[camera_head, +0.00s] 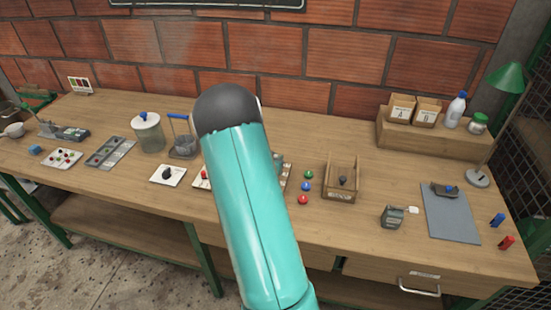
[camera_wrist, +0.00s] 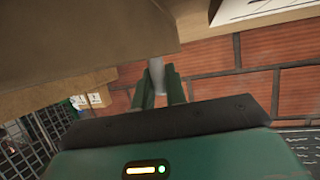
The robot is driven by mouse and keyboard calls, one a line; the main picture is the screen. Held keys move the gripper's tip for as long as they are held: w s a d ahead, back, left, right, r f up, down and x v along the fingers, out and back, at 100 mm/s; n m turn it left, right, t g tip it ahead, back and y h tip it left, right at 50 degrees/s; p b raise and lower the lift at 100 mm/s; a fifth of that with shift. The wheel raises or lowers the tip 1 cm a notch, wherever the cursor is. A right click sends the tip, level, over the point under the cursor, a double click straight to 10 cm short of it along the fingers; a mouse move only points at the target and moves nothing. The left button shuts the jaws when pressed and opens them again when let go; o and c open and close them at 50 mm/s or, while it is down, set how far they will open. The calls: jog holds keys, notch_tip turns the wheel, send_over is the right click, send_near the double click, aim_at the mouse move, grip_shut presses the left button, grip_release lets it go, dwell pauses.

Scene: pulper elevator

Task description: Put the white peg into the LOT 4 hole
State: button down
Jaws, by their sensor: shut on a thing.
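My gripper (camera_wrist: 158,82) shows in the wrist view with its two green fingers close together on a pale, whitish piece, the white peg (camera_wrist: 157,70). Only part of the peg shows between and beyond the fingertips. In the head view my teal arm hides the gripper and the peg. A pale board with a red peg (camera_head: 204,174) shows just left of the arm, and part of a board edge shows to its right. The middle is hidden behind the arm. I cannot make out the LOT 4 hole or its label in either view.
Green, blue and red knobs (camera_head: 307,187) lie right of the arm, beside an open wooden box (camera_head: 341,180). A glass jar (camera_head: 148,133) and a blue-handled stand (camera_head: 182,138) are at left. Labelled boxes (camera_head: 401,110) stand on a wooden riser (camera_head: 435,138). A brick wall (camera_head: 310,55) closes the back.

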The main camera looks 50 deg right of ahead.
jog(key=shift+f, duration=0.15)
jog(key=c, duration=1.4)
grip_release()
jog(key=shift+c, duration=0.2)
